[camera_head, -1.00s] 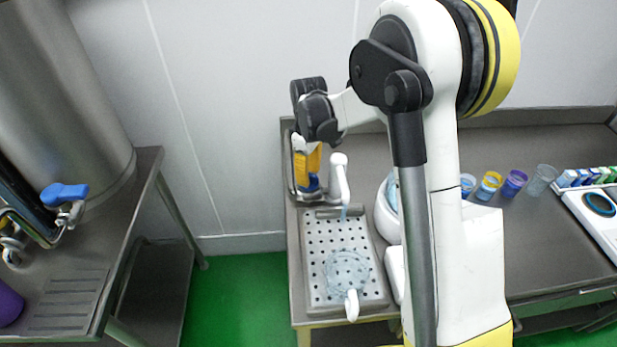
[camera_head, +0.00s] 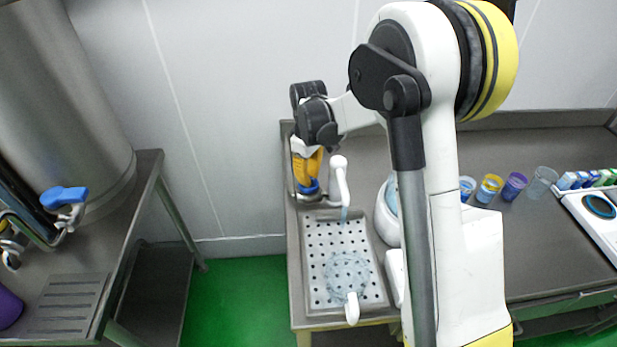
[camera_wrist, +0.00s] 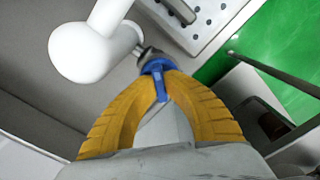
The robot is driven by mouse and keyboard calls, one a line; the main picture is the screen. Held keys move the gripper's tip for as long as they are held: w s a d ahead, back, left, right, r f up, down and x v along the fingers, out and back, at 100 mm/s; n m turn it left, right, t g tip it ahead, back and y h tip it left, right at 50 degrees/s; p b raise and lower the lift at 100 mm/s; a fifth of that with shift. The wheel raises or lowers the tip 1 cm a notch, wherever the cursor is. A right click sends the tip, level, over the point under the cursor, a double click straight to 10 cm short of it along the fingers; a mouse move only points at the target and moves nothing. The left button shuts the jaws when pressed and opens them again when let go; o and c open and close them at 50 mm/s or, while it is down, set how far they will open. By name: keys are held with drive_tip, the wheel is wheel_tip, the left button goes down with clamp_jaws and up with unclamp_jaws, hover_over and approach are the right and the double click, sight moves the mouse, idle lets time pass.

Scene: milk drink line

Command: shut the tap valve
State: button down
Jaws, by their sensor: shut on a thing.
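The blue tap valve handle (camera_wrist: 158,76) is between the yellow fingertips of my gripper (camera_wrist: 157,85) in the wrist view. The fingers are shut on it, with a metal stem just beyond. In the head view the handle (camera_head: 308,190) shows at the back left of the drip tray, below my gripper (camera_head: 309,172). The white tap spout (camera_head: 340,180) rises just to its right; it also shows in the wrist view (camera_wrist: 88,52). A short bluish streak hangs under the spout's end. The fingers hide part of the handle.
A perforated drip tray (camera_head: 318,238) lies in front of the tap. On it stands a clear vessel (camera_head: 347,270) with a white handle. A white rounded container (camera_head: 386,222) is at its right. Several cups (camera_head: 514,186) stand further right. A steel tank (camera_head: 62,95) with a blue-handled tap stands left.

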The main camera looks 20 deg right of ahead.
drive_tip(key=m, duration=1)
idle(0.5)
drive_tip(key=c, duration=1.5)
unclamp_jaws()
drive_tip(key=shift+r, duration=0.1)
wheel_tip(320, 180, up, 12)
drive_tip(key=shift+f, duration=0.1)
